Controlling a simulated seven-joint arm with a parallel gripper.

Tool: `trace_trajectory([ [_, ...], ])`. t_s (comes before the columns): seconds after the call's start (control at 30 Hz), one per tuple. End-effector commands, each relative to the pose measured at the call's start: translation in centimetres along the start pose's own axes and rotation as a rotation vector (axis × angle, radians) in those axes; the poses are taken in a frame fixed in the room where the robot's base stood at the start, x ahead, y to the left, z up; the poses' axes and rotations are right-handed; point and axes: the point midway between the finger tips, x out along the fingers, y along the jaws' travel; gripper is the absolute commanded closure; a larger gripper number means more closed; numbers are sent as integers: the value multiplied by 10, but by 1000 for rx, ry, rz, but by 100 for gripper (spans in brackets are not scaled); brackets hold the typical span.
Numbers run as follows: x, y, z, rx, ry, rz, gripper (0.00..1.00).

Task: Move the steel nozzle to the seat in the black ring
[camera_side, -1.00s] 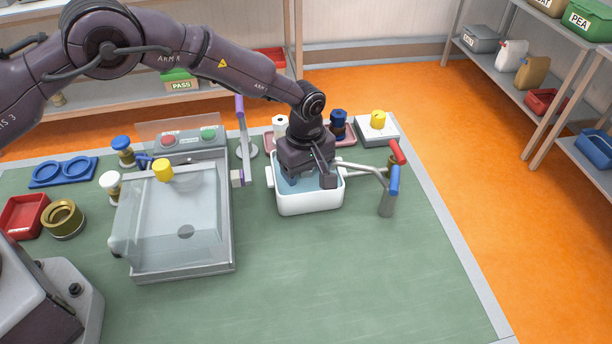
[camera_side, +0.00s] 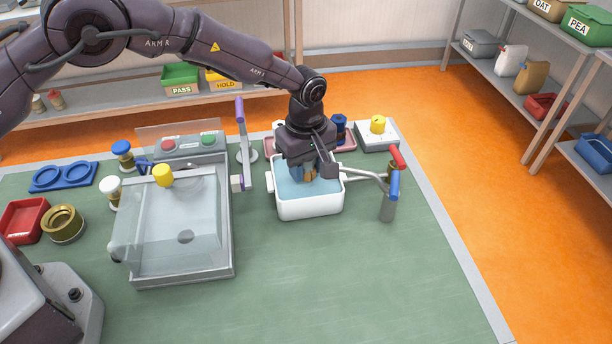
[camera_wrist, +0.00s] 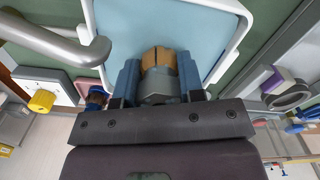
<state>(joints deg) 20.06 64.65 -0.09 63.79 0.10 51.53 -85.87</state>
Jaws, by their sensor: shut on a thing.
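My gripper (camera_side: 311,178) points down over a white basin (camera_side: 310,208) holding pale blue liquid. Its blue fingers (camera_wrist: 159,80) are shut on a short piece (camera_wrist: 158,88) with a tan, split-looking top and a grey collar. The piece also shows tan between the fingers in the side view (camera_side: 310,174). I cannot tell for sure that it is the steel nozzle, or whether it touches the liquid. I cannot clearly pick out the black ring and its seat in either view.
A clear-lidded case (camera_side: 178,225) stands left of the basin. A purple-handled lever (camera_side: 243,140) is between them. A pipe stand with red and blue handles (camera_side: 391,185) is close on the right. A brass ring (camera_side: 64,222) sits far left. The front table is clear.

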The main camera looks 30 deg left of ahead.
Motion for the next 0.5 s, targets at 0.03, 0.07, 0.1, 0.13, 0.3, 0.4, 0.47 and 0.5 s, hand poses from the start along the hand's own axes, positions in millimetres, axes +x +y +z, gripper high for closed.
trace_trajectory([
  [0.03, -13, 1, 0, 0, 1, 6, 93],
  [0.07, -19, 1, 0, 0, 0, 4, 93],
  [0.1, -27, 1, 0, 0, 1, 5, 93],
  [0.13, -33, 1, 0, 0, 1, 5, 93],
  [0.3, -59, 1, 0, 0, 1, 3, 93],
  [0.4, -75, 1, 0, 0, 1, 4, 93],
  [0.47, -87, 1, 0, 0, 1, 5, 93],
  [0.5, -96, 1, 0, 0, 0, 6, 93],
])
